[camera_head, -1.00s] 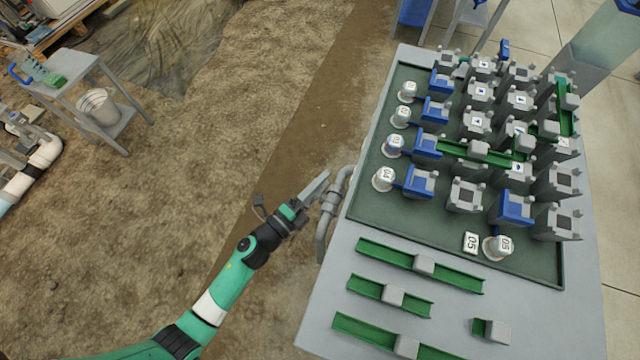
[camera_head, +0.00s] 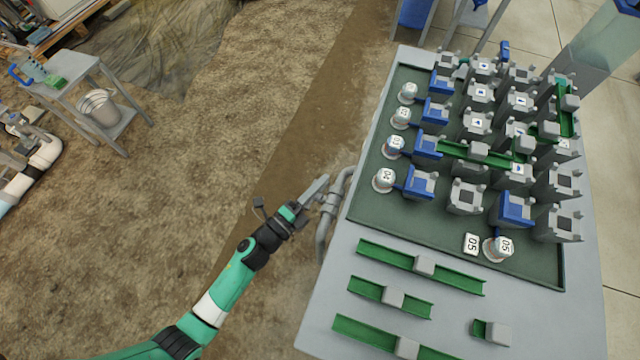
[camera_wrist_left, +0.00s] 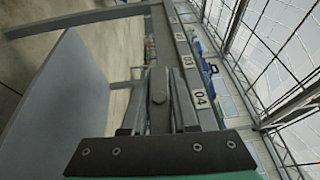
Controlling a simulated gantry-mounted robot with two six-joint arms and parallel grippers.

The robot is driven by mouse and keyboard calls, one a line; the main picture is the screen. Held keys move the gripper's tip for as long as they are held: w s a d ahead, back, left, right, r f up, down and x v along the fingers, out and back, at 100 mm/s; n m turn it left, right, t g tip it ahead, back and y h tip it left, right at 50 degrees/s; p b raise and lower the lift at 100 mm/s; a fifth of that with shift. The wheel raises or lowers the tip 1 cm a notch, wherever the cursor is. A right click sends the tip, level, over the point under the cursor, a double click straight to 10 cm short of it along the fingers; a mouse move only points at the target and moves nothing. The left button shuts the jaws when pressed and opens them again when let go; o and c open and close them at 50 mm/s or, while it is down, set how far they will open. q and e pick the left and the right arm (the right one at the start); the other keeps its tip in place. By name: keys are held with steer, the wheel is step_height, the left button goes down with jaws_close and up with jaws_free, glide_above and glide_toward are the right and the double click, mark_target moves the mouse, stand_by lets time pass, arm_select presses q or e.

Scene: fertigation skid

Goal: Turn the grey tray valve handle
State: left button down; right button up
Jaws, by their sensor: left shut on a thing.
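The grey tray valve (camera_head: 333,197) sits on a bent grey pipe (camera_head: 323,235) at the left edge of the table. My left gripper (camera_head: 318,190) is at the valve. In the left wrist view, my left gripper (camera_wrist_left: 158,112) has its fingers closed on both sides of the grey valve handle (camera_wrist_left: 158,86), which has a round end. In the head view the fingers partly hide the handle. My right gripper is not in view.
A green tray (camera_head: 362,205) on the grey table (camera_head: 330,300) holds several grey and blue blocks and numbered white caps. Green channels (camera_head: 385,296) lie in front of it. Bare soil is left of the table; a small side table (camera_head: 75,75) stands far left.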

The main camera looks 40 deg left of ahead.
arm_select(q)
steer(key=shift+t, duration=0.3)
steer(key=shift+s+d+r+m+t+h+b, duration=0.1)
steer(key=shift+r+m+t+h+b, duration=0.2)
steer(key=shift+m+t+h, duration=0.55)
steer(key=shift+s+r+m+t+h+b, duration=0.15)
steer(key=shift+r+m+t+h, duration=0.25)
steer(key=shift+m+t, duration=0.9)
steer(key=shift+t+h, duration=0.25)
steer(key=shift+t, duration=0.2)
steer(key=c, duration=0.8)
jaws_free()
steer(key=shift+o, duration=0.2)
